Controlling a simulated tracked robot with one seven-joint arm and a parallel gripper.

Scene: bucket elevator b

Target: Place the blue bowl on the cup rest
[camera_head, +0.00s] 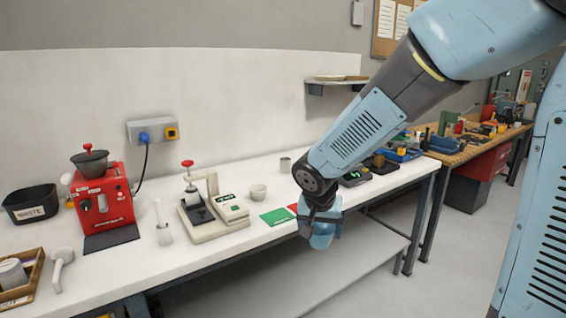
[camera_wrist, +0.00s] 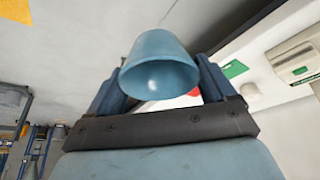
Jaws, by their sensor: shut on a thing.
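The blue bowl (camera_wrist: 160,68) is held between the fingers of my gripper (camera_wrist: 158,85) in the wrist view, with its open mouth towards the camera. In the head view the bowl (camera_head: 321,238) hangs under my gripper (camera_head: 320,215), just off the front edge of the white bench. The gripper is shut on it, and its fingers are partly hidden behind the bowl. Nothing in view is clearly marked as the cup rest. A white and beige machine (camera_head: 222,219) with a red knob and a dark platform (camera_head: 196,215) stands on the bench left of the gripper.
A white cup (camera_head: 258,192), a grey cup (camera_head: 285,165) and a green card (camera_head: 278,216) are on the bench (camera_head: 150,260). A red machine (camera_head: 103,200), a waste bin (camera_head: 31,204) and a wooden tray (camera_head: 20,278) stand further left. A low shelf (camera_head: 300,270) lies below the bench.

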